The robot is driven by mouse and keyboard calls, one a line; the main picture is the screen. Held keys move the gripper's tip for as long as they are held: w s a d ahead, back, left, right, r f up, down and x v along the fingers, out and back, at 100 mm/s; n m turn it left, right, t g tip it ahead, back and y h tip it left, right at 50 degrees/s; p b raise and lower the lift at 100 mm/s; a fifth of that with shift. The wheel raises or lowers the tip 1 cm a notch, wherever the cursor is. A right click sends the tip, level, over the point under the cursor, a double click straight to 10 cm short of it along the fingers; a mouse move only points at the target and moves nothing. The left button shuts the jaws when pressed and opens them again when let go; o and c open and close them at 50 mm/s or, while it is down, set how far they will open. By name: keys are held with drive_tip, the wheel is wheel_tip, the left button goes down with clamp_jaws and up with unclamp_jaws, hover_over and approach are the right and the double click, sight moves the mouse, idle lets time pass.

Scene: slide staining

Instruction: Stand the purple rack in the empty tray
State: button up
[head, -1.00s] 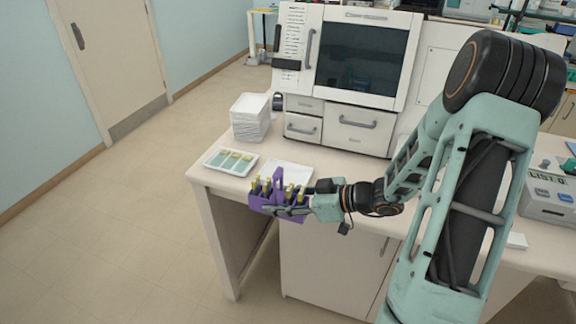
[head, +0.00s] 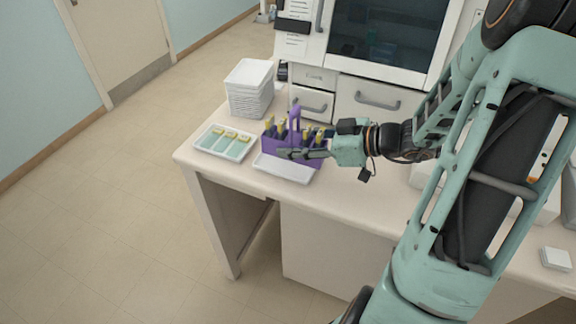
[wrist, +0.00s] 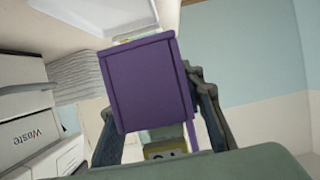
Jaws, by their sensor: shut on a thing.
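The purple rack (head: 270,148) has an upright handle and holds several yellow-topped slides or tools. My gripper (head: 300,153) reaches in from the right and is shut on the rack. In the wrist view the purple rack (wrist: 148,85) fills the middle, between the two dark fingers of my gripper (wrist: 155,125). The empty white tray (head: 285,170) lies on the bench below the rack, its front part showing. The rack appears upright over the tray's back part. I cannot tell whether its bottom touches the tray.
A tray with several green and yellow slides (head: 225,144) lies just left of the empty tray. A stack of white trays (head: 250,90) stands behind it. A white machine with drawers (head: 370,97) stands at the back. The bench's front edge is close to the empty tray.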

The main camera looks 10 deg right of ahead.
drive_tip(key=s+a+r+b, duration=0.3)
drive_tip(key=s+r+b, duration=0.2)
drive_tip(key=s+b, duration=0.25)
drive_tip(key=w+f, duration=0.1)
drive_tip(key=w, duration=0.1)
drive_tip(key=w+d+f+p, duration=0.1)
drive_tip(key=w, duration=0.2)
drive_tip(key=w+f+p, duration=0.1)
drive_tip(key=w, duration=0.2)
drive_tip(key=shift+d+f, duration=0.35)
hover_over(287, 162)
drive_tip(key=f, duration=0.5)
drive_tip(key=shift+s, duration=0.4)
drive_tip(key=shift+w+f, duration=0.4)
drive_tip(key=shift+f, duration=0.3)
wheel_tip(287, 162, down, 2)
drive_tip(key=shift+f+p, duration=0.25)
drive_tip(key=shift+p, duration=0.25)
drive_tip(key=shift+f, duration=0.2)
drive_tip(key=shift+f+b, duration=0.2)
drive_tip(key=shift+b, duration=0.15)
drive_tip(key=o, duration=1.2)
